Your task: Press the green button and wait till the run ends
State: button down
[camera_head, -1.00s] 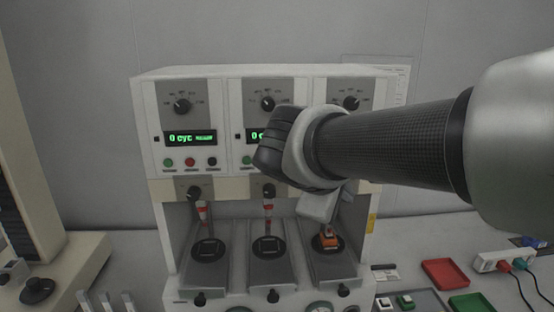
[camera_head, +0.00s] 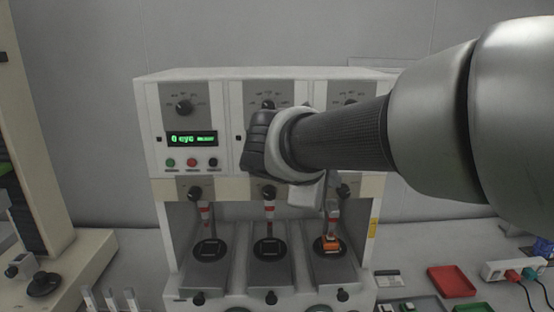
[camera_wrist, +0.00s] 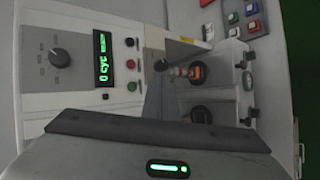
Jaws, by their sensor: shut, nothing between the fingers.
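The test machine (camera_head: 262,187) has three stations. In the wrist view, turned sideways, the right station's panel shows a green button (camera_wrist: 131,86), a red button (camera_wrist: 130,64), a black button and a lit display (camera_wrist: 102,58) reading "0 cyc". The closed fingers of my gripper (camera_wrist: 155,98) are close to the green button; I cannot tell whether they touch anything. In the head view my arm hides the right station's buttons and the middle display. An orange part (camera_head: 327,243) sits on the right station's platform under the plunger.
The left station has its own green button (camera_head: 170,163) and a lit "0 cyc" display (camera_head: 192,139). A red tray (camera_head: 452,281) and a white power strip (camera_head: 507,270) with plugs lie on the bench at right. Other equipment stands at left.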

jog(key=w+p, duration=0.1)
jog(key=w, duration=0.6)
jog(key=shift+w, duration=0.15)
dwell(1.9)
jog(key=shift+w, duration=0.3)
